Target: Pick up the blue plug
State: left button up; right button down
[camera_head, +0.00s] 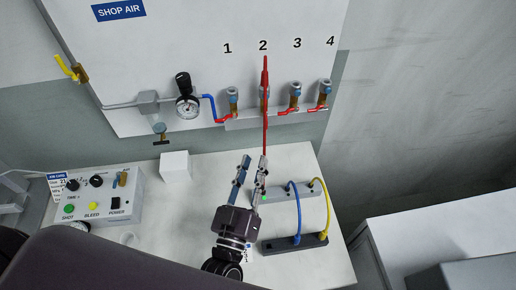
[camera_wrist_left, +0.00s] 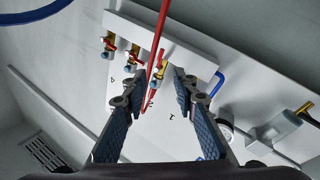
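A blue hose (camera_head: 298,212) arches from a grey box (camera_head: 292,192) on the table to a black block (camera_head: 294,243). My left gripper (camera_head: 252,164) is just left of the grey box, fingers pointing toward the wall panel. In the left wrist view its fingers (camera_wrist_left: 154,95) are wide apart. A red hose (camera_wrist_left: 158,40) passes across the view between them, and I cannot tell whether it touches a finger. My right gripper is not in view.
The wall panel (camera_head: 170,50) carries a gauge (camera_head: 187,106) and several numbered valves. A yellow hose (camera_head: 324,205) runs beside the blue one. A control box (camera_head: 100,198) and a white block (camera_head: 175,166) stand to the left. Table surface is clear between the white block and my gripper.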

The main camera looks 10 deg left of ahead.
aim_at(296, 241)
jog(key=k+l, duration=0.2)
jog(key=k, duration=0.3)
jog(key=k+l, duration=0.2)
jog(key=k, duration=0.25)
